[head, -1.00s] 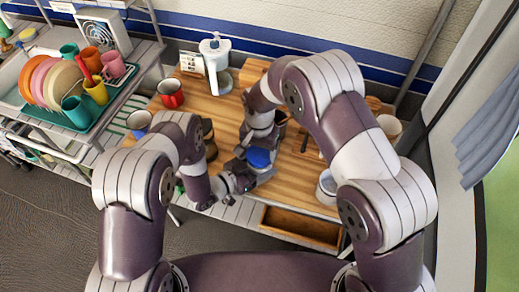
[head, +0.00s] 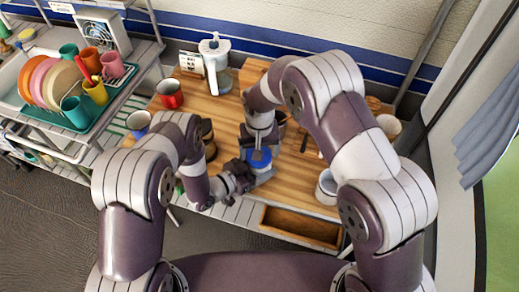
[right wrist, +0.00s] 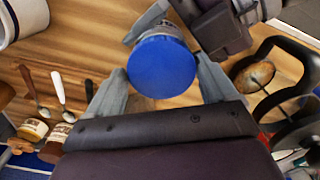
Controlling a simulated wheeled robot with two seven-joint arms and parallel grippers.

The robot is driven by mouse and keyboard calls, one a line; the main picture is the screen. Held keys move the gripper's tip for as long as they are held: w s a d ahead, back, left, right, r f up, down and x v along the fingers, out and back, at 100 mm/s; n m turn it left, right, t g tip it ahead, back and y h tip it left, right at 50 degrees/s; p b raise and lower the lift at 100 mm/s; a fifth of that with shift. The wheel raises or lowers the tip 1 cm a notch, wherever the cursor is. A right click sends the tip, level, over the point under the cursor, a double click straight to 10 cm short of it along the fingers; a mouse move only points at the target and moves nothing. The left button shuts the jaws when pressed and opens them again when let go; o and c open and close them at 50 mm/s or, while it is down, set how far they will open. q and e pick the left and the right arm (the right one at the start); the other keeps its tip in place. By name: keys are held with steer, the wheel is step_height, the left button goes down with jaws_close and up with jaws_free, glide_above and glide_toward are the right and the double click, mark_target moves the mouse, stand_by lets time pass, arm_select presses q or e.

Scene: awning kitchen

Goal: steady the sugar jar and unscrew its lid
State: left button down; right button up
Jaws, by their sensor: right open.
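The sugar jar has a round blue lid (head: 258,159), which sits on top of it on the wooden table. In the right wrist view the lid (right wrist: 162,67) is seen from above, with a little of the jar body showing beyond it. My right gripper (right wrist: 160,88) is above the jar, its two grey fingers apart on either side of the lid, with gaps visible. My left gripper (head: 258,177) is low at the jar's side, its fingers around the body below the lid. The far finger is partly hidden by the jar.
A red mug (head: 171,95) and a white-and-blue mug (head: 138,122) stand to the left. A pitcher (head: 215,66) stands at the back. An open wooden drawer (head: 301,228) is at the front. Spoons (right wrist: 60,88) lie near the jar.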

arm_select(q)
steer(key=shift+d, duration=0.1)
arm_select(e)
step_height(320, 180, up, 4)
steer(key=shift+a+r, duration=0.1)
steer(key=shift+r, duration=0.1)
steer(key=shift+c, duration=0.2)
steer(key=shift+r+m, duration=0.3)
steer(key=shift+r, duration=0.05)
step_height(320, 180, up, 2)
steer(key=m, duration=0.3)
steer(key=shift+r, duration=0.1)
steer(key=shift+r+m, duration=0.15)
steer(key=shift+m, duration=0.55)
step_height(320, 180, down, 8)
steer(key=shift+r, duration=0.2)
